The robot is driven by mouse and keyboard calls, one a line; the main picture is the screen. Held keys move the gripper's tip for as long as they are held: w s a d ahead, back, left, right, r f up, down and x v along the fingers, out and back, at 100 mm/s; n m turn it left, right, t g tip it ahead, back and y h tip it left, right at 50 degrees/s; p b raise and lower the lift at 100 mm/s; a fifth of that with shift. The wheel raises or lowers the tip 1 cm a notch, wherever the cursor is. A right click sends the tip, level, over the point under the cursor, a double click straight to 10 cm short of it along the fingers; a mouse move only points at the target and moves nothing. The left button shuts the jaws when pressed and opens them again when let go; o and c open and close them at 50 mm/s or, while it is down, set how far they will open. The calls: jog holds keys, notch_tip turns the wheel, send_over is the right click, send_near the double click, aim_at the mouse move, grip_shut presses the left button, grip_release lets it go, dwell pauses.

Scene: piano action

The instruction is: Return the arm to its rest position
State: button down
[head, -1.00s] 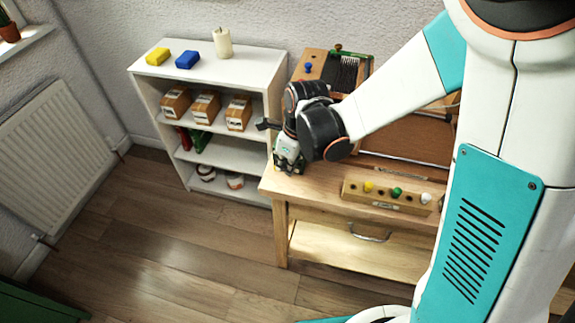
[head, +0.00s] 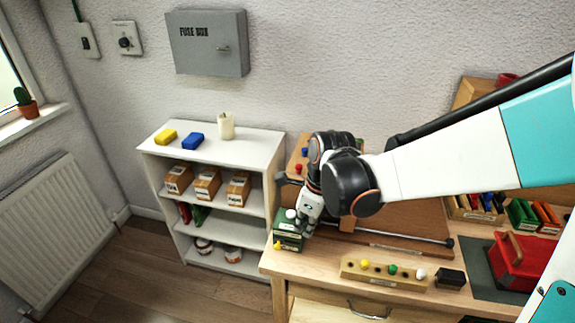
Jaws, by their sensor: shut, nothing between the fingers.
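My arm reaches in from the right, its black wrist joint over the left part of the wooden workbench (head: 310,268). My gripper (head: 301,221) points down at the bench's left end, shut and empty. Its fingertips are small and hard to make out. A green box (head: 288,241) stands on the bench corner directly below and beside the gripper; I cannot tell whether they touch. A wooden peg rack (head: 385,273) with yellow, green and white knobs lies along the bench front, to the right of the gripper.
A white shelf unit (head: 262,150) with blocks, a candle and cartons stands left of the bench. A red toolbox (head: 520,262) and a small black block (head: 450,278) are on the bench's right. A grey fuse box (head: 207,50) hangs on the wall. The floor at left is clear.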

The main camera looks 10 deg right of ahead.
jog(key=s+d+r+n+t+h, duration=0.1)
jog(key=s+d+r+n+t, duration=0.4)
jog(key=n, duration=1.9)
jog(key=shift+s+d+r+n+t+h, duration=0.35)
jog(key=shift+s+d+r, duration=2.45)
jog(key=shift+s+r, duration=1.05)
jog(key=shift+s+f, duration=0.35)
jog(key=shift+f, duration=0.05)
